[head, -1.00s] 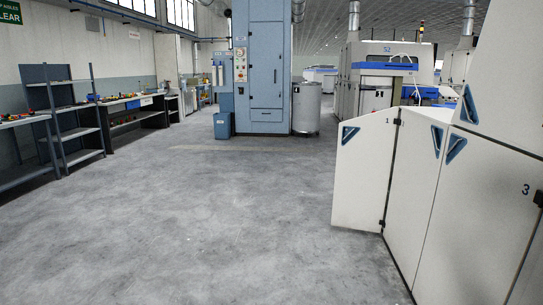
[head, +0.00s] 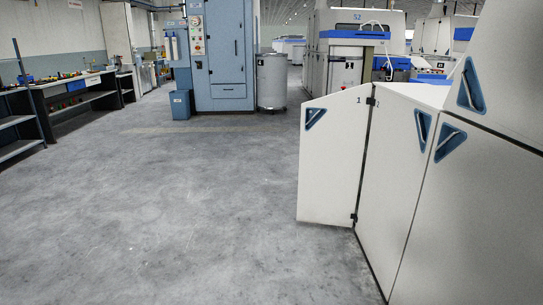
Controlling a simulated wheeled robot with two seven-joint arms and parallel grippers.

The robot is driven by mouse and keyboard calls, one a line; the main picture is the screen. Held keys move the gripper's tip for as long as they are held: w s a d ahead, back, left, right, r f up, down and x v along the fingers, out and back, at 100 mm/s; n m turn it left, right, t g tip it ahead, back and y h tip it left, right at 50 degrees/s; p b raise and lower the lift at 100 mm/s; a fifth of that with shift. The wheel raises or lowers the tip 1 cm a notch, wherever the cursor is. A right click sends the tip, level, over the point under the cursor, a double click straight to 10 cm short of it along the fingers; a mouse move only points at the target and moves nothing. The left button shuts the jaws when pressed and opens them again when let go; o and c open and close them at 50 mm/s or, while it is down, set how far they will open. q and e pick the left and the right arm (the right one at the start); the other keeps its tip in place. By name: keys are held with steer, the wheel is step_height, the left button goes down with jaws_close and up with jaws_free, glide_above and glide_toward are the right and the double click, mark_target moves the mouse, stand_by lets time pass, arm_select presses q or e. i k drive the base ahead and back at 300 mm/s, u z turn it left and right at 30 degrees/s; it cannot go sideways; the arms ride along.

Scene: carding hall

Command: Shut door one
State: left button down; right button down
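Door one (head: 331,158) is a white panel marked "1" on the machine at the right. It stands swung open, out over the floor, with hinges on its right edge. A blue triangular recessed handle (head: 316,118) sits at its upper left corner. To its right is a white panel (head: 391,175) flush with the machine side, with a blue triangular handle (head: 423,128) at its upper right. Neither of my grippers shows in the head view.
Grey floor (head: 190,210) is open in front and to the left. A blue cabinet (head: 223,55), a blue bin (head: 180,104) and a metal drum (head: 272,80) stand at the back. A workbench (head: 75,95) and shelves (head: 15,120) line the left wall.

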mark_target(334, 127)
steer(key=u, duration=0.5)
steer(key=i, duration=2.4)
steer(key=z, duration=0.4)
steer(key=i, duration=2.05)
steer(key=z, duration=0.6)
